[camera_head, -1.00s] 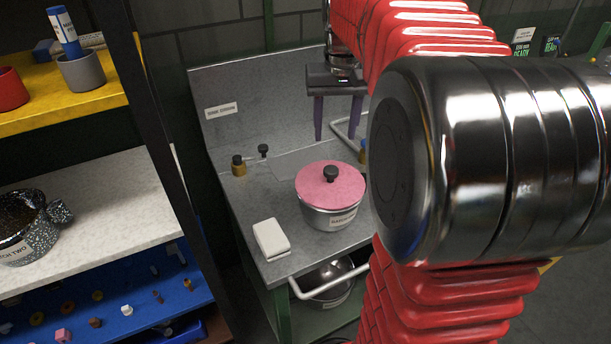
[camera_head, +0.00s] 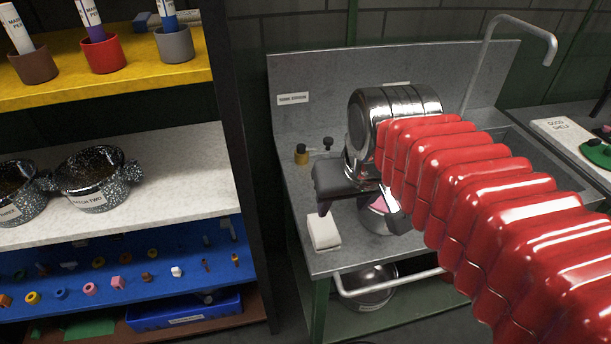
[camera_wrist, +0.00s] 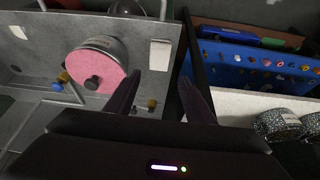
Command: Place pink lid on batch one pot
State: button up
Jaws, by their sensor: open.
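The pink lid (camera_head: 379,205) is on a silver pot (camera_head: 374,223) on the grey metal counter. My arm and gripper hide most of both in the head view. In the wrist view, the round pink lid (camera_wrist: 92,72) with its dark knob shows clearly, left of my fingers. My gripper (camera_head: 360,208) is open and empty, fingers pointing down near the pot. In the wrist view, nothing is between the fingers (camera_wrist: 160,82). Speckled black pots stand on the white shelf at left. One label reads like "batch two" (camera_head: 96,190), another ends in "three" (camera_head: 14,205).
A white block (camera_head: 323,232) sits at the counter's front left. A brass-coloured knob (camera_head: 301,157) stands behind it. A rail runs along the counter front, above a metal bowl (camera_head: 371,283). A tall faucet (camera_head: 486,62) stands at right. The blue shelf (camera_head: 130,270) holds small parts.

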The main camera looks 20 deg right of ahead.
jog(key=shift+n+t+y, duration=0.3)
jog(key=shift+n+t, duration=0.1)
jog(key=shift+n, duration=0.2)
jog(key=s+a+f, duration=0.1)
jog(key=s, duration=0.1)
jog(key=s+a+f, duration=0.1)
jog(key=a+f, duration=0.1)
jog(key=shift+s+a+f, duration=0.1)
jog(key=shift+s, duration=0.3)
dwell(0.3)
